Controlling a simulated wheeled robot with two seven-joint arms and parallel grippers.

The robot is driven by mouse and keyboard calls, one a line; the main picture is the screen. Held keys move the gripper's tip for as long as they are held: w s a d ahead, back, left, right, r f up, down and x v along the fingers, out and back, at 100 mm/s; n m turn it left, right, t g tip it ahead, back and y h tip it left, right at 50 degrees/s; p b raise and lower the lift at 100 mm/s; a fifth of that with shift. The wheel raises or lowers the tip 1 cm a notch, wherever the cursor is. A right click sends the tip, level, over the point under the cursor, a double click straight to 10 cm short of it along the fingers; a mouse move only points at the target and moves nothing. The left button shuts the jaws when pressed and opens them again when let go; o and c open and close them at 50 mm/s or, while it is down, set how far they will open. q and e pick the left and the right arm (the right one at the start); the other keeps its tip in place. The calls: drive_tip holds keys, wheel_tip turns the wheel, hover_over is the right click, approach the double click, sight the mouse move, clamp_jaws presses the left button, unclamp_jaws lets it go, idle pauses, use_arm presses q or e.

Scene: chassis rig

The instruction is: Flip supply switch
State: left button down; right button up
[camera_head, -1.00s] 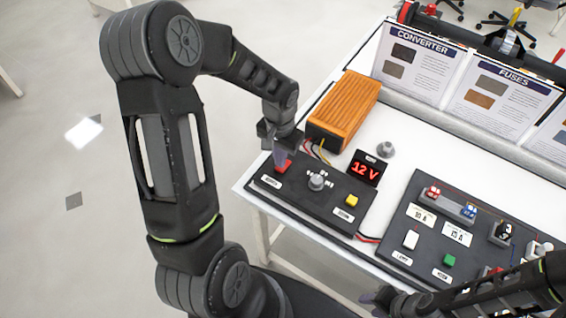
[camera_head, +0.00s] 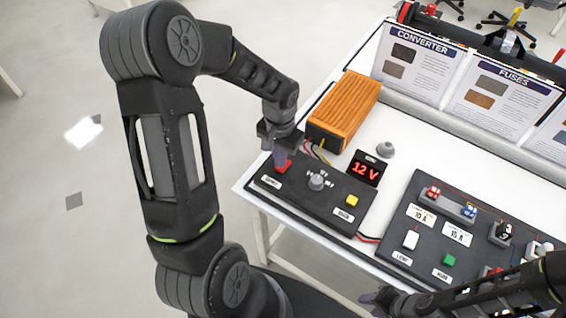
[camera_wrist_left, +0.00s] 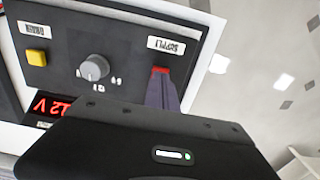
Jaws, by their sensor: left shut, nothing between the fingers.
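The red supply switch (camera_head: 283,168) sits at the left end of a black control panel (camera_head: 318,207), above its white label. It also shows in the left wrist view (camera_wrist_left: 160,70), beside the label "SUPPLY". My left gripper (camera_head: 279,160) is shut and empty. Its fingertips (camera_wrist_left: 162,88) are at the switch and cover part of it; I cannot tell whether they touch it. The display (camera_head: 365,168) reads 12 V in red. My right gripper (camera_head: 378,298) is at the bottom edge, partly cut off, and its jaws are unclear.
A grey knob (camera_head: 317,182) and a yellow button (camera_head: 351,201) share the panel. An orange converter (camera_head: 345,108) stands behind it. A second black panel (camera_head: 425,240) with fuses and switches lies to the right. Information boards (camera_head: 425,62) stand at the back.

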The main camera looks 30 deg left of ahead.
use_arm(q)
drive_tip(key=shift+f+b, duration=0.9)
drive_tip(key=shift+f, duration=0.1)
idle(0.7)
drive_tip(key=shift+r, duration=0.1)
drive_tip(key=shift+r+p, duration=2.55)
drive_tip(key=shift+r, duration=0.95)
